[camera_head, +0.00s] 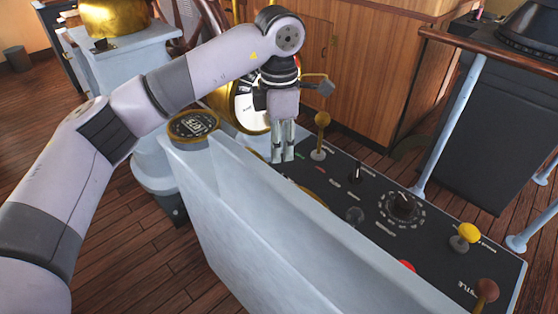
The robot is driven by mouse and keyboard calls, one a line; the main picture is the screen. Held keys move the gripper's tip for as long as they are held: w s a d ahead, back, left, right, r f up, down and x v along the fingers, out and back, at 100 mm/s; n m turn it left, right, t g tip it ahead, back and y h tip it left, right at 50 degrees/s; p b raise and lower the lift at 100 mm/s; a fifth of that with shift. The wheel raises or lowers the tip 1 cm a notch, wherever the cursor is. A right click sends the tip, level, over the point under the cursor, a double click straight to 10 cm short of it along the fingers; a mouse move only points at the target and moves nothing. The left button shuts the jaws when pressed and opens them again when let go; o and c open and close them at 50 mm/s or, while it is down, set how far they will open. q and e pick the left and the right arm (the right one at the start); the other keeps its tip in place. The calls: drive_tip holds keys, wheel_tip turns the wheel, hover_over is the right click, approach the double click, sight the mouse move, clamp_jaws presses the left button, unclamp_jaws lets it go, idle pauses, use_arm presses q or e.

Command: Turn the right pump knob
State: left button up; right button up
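A black control panel (330,190) lies on top of the pale console. It carries a large black round dial with white markings (402,207), a small black knob (355,174) and a grey knob (355,215). Their labels are too small to read, so I cannot tell which control is the right pump knob. My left gripper (283,158) points down over the far left end of the panel, left of these controls. Its fingers are close together, and any knob at their tips is hidden. My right gripper is not in view.
A tan-topped lever (321,135) stands just right of my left gripper. A yellow lever (464,237), a red button (406,265) and a brown lever (485,292) are at the near right. The pale console wall (290,230) rises in front of the panel.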

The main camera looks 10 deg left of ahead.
use_arm(q)
wheel_tip(320, 180, up, 2)
drive_tip(key=shift+r, duration=0.25)
